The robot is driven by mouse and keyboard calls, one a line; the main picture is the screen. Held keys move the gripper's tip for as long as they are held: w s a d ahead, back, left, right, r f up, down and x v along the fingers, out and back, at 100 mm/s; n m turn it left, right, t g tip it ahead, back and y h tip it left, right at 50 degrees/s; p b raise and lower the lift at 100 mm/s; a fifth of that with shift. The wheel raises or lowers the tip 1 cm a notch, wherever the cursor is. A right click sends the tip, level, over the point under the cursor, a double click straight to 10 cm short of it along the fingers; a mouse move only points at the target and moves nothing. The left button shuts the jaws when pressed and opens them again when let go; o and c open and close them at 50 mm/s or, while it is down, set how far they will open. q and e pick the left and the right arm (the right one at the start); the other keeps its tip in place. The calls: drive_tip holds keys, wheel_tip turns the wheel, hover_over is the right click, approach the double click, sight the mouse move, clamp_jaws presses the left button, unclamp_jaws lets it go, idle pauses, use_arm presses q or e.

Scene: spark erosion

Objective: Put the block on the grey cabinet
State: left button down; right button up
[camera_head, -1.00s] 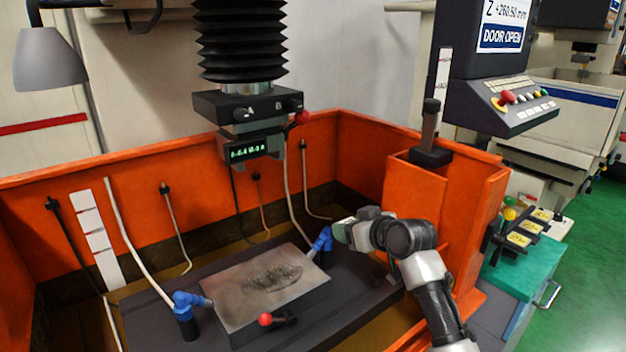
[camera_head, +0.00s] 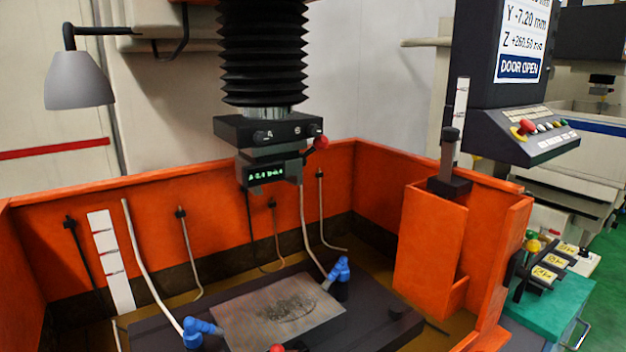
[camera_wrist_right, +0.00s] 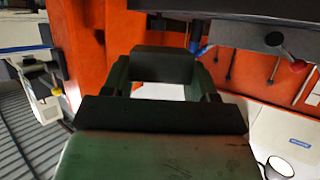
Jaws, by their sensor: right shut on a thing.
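My right gripper (camera_wrist_right: 163,80) shows only in the right wrist view. Its two dark fingers stand at either side of a dark grey-green bar, which seems to be the block (camera_wrist_right: 163,66), and are shut on it. Much of the block is hidden by the fingers. The grey cabinet (camera_head: 515,325) seems to be the low unit with a teal top (camera_head: 560,305) at the lower right of the head view; its lower part is cut off. My left gripper is in neither view.
The teal top carries labelled items (camera_head: 545,274); its front part is bare. An orange tank wall (camera_head: 500,280) stands left of it. In the tank are a dark table with a metal plate (camera_head: 280,308) and blue nozzles (camera_head: 340,268). The machine head (camera_head: 268,150) hangs above.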

drive_tip(key=s+f, duration=0.2)
drive_tip(key=s, duration=0.5)
drive_tip(key=shift+s+f, duration=0.3)
